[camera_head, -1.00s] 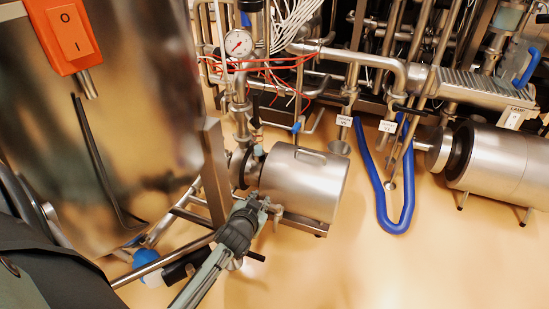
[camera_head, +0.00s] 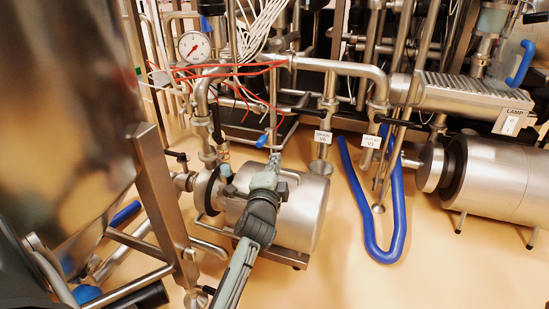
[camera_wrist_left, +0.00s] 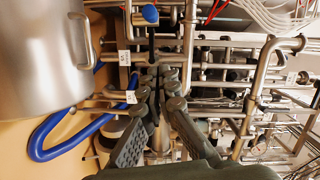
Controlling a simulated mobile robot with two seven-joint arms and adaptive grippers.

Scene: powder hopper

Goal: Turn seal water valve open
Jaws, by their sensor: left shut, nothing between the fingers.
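A small valve with a blue handle (camera_head: 262,141) sits on the pipework just above the steel pump housing; which valve is the seal water valve I cannot tell for sure. A blue knob (camera_wrist_left: 150,14) shows at the top of the left wrist view. My left gripper (camera_head: 274,161) is shut and empty, over the pump housing in the head view, its tips just below and right of the blue handle, apparently apart from it. In the wrist view its fingers (camera_wrist_left: 158,84) converge in front of the pipes. My right gripper is not in view.
The steel pump housing (camera_head: 300,215) lies under my left gripper. A pressure gauge (camera_head: 194,46) and red wires are behind. A blue hose (camera_head: 390,254) loops on the floor at right, near another steel motor (camera_head: 497,185). A large tank (camera_head: 70,120) fills the left.

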